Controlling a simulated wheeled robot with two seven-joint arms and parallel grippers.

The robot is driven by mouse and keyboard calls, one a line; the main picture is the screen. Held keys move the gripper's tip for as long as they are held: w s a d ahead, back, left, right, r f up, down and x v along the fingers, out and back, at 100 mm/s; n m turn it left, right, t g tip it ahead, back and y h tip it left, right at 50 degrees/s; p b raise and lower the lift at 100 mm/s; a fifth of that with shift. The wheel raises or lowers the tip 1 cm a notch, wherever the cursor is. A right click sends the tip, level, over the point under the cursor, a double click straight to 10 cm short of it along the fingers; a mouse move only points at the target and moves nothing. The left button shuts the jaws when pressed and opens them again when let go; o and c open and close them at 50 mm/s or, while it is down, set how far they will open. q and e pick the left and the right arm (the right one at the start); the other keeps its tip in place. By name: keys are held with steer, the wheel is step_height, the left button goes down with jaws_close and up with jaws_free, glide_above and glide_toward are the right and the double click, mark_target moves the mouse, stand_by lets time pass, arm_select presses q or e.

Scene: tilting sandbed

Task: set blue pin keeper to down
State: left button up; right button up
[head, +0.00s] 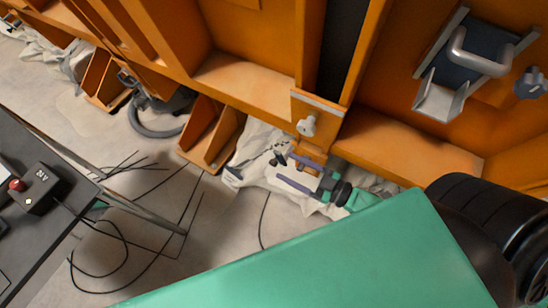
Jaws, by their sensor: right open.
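A dark blue plate under a thick grey loop handle (482,57), set between pale metal brackets, is fixed on the orange structure at the upper right. A small blue-grey knob-like part (530,84) shows at the right edge, partly cut off. I cannot tell for certain which of these is the blue pin keeper, or its position. My right gripper (280,168) is open and empty, with its fingers pointing left. It is in the lower middle, below the orange post and well to the left of both blue parts. My left gripper is not in view.
A pale grey knob (307,126) sits on the orange post just above my right gripper. Crumpled white sheeting (255,150) lies behind the gripper. A dark table (45,235) with a red-button box stands at left. Black cables cross the floor.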

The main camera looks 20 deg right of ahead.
mark_target(274, 159)
steer(key=x, duration=0.5)
steer(key=shift+w+a, duration=0.2)
steer(key=shift+w, duration=0.1)
steer(key=shift+d+f, duration=0.1)
jaws_close()
